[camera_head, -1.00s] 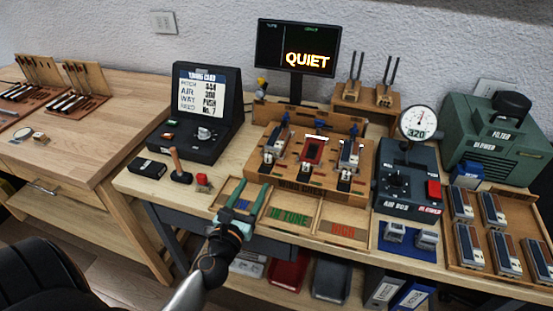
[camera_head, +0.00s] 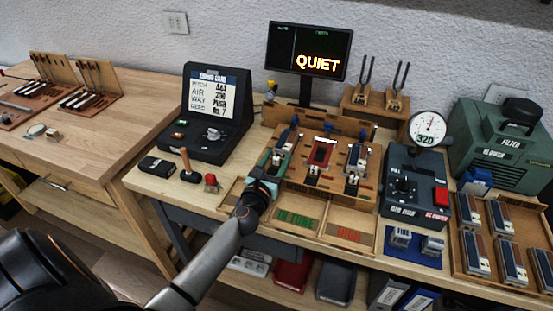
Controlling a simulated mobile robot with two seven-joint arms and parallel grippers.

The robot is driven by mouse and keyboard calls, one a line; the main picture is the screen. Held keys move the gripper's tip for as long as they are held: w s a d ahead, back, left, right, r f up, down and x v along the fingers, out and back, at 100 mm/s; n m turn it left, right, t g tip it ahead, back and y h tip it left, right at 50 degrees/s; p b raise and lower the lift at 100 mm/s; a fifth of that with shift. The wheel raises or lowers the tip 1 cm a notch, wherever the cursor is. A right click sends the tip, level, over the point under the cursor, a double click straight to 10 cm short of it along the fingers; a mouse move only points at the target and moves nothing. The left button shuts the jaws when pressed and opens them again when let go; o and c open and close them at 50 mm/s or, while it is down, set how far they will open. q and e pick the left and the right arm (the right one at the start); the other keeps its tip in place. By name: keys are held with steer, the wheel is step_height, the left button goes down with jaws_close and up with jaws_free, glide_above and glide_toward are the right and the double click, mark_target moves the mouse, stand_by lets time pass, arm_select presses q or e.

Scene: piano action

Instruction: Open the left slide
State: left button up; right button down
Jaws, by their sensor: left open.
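A wooden test board (camera_head: 312,182) in the middle of the bench carries three narrow units side by side: a left one (camera_head: 287,137), a red middle one (camera_head: 322,151) and a blue-grey right one (camera_head: 358,157). Each of the last two has a small metal part at its near end. My left gripper (camera_head: 269,163) is open, with its teal fingers at the near end of the left unit, partly covering it. I cannot tell whether the fingers touch the slide there. My right gripper is not in view.
Trays marked IN TUNE (camera_head: 297,218) and HIGH (camera_head: 350,233) lie in front of the board. A black card stand (camera_head: 215,115) is left, an air box (camera_head: 413,190) with a gauge right. The screen (camera_head: 309,52) reads QUIET.

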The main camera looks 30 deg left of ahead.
arm_select(q)
jaws_close()
stand_by(0.5)
stand_by(1.0)
